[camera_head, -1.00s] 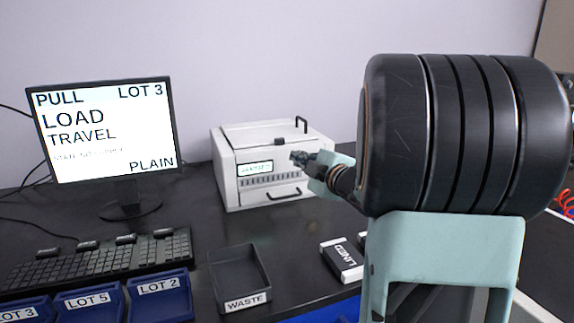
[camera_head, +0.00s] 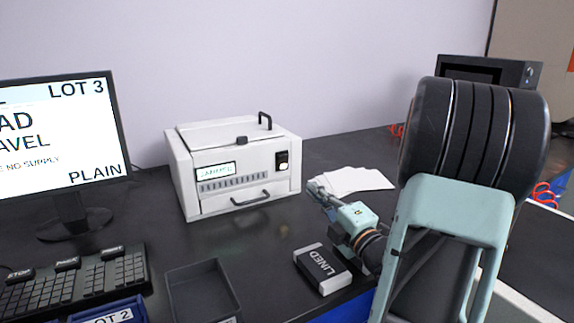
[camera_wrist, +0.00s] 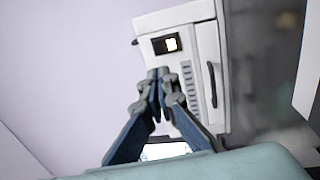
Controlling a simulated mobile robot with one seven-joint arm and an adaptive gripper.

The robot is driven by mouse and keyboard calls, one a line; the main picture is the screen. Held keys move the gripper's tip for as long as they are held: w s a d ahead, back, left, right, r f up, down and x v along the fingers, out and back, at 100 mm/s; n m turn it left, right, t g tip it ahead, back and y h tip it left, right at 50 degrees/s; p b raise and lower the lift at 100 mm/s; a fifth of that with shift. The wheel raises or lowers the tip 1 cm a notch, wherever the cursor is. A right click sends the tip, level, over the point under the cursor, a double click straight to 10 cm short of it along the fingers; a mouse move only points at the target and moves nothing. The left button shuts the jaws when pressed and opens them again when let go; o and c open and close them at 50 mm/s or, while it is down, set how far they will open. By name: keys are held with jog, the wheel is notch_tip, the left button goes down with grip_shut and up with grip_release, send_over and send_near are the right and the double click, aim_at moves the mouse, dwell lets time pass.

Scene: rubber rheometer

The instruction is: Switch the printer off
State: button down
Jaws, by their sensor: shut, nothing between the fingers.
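The white printer (camera_head: 235,190) stands on the dark bench, with a small lit display (camera_head: 215,170) whose text is too small to read surely. At the right of its front is a black panel with a pale switch (camera_head: 282,161); the switch also shows in the wrist view (camera_wrist: 172,44). My gripper (camera_head: 314,186) is off the printer's front right corner, lower than the switch and apart from it. In the wrist view the fingertips (camera_wrist: 159,74) are together and empty, seen in front of the printer's front face (camera_wrist: 190,60).
A monitor (camera_head: 60,140) and keyboard (camera_head: 75,285) are at the left. A dark open tray (camera_head: 202,292) and a box marked LINED (camera_head: 322,270) lie in front. White sheets (camera_head: 350,180) lie right of the printer. A black machine (camera_head: 490,70) stands at the back right.

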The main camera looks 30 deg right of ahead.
aim_at(283, 159)
jog(key=w, duration=0.4)
jog(key=w+r+b, duration=0.1)
jog(key=w, duration=0.8)
jog(key=shift+w+d+r, duration=0.4)
jog(key=shift+w+r, duration=0.25)
jog(key=shift+r, duration=0.15)
jog(key=shift+w+g+p, duration=0.2)
jog(key=shift+g+p, duration=0.3)
jog(key=shift+p, duration=0.15)
jog(key=shift+f, duration=0.2)
jog(key=shift+s+b, duration=0.2)
jog(key=shift+b, duration=0.2)
